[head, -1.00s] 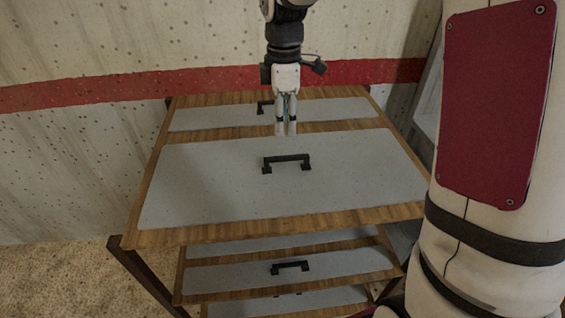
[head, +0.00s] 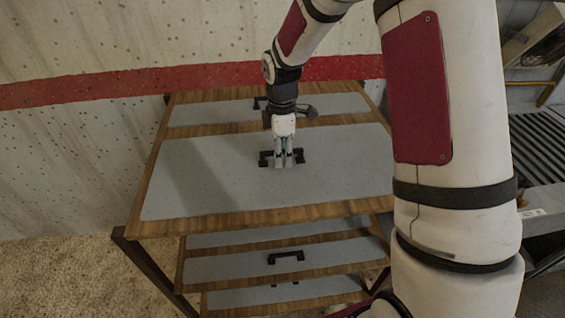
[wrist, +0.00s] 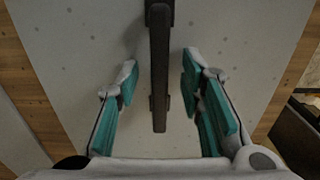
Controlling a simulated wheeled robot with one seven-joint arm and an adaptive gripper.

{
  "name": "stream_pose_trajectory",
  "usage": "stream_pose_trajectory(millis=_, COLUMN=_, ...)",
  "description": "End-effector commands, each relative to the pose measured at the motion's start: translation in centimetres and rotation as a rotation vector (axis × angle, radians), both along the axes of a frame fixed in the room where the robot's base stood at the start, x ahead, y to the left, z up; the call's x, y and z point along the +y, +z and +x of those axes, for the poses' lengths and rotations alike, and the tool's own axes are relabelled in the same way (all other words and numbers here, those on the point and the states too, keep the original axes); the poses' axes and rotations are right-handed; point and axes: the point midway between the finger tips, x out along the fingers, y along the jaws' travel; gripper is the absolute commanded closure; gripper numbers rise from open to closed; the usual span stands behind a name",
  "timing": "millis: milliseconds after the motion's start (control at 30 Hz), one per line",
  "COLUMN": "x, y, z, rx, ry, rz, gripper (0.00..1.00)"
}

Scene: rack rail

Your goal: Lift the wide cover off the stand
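The wide cover (head: 220,190) is a grey speckled panel lying flat on the wooden top of the stand (head: 262,217). A black bar handle (head: 298,157) rises from its middle, and the handle also shows in the wrist view (wrist: 159,70). My gripper (head: 283,164) is at this handle from above, pointing down. In the wrist view its two teal-padded fingers (wrist: 160,100) are apart, with the handle bar between them and a gap on each side. The gripper hides the middle of the handle in the head view.
A narrower grey cover (head: 210,111) with its own black handle lies behind on the stand's top. Lower shelves hold more grey panels with handles (head: 286,257). A wall with a red stripe (head: 130,85) stands behind. Dark slatted equipment (head: 545,150) is at the right.

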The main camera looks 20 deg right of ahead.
Motion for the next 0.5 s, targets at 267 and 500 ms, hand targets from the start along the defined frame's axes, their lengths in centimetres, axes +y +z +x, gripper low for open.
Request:
stream_pose_trajectory(millis=267, x=0.0, y=-0.01, z=0.03, rx=-0.001, ry=0.0, rz=0.0, gripper=0.85)
stream_pose_trajectory(millis=500, x=0.01, y=0.01, z=0.03, rx=-0.001, ry=-0.001, rz=0.0, gripper=1.0)
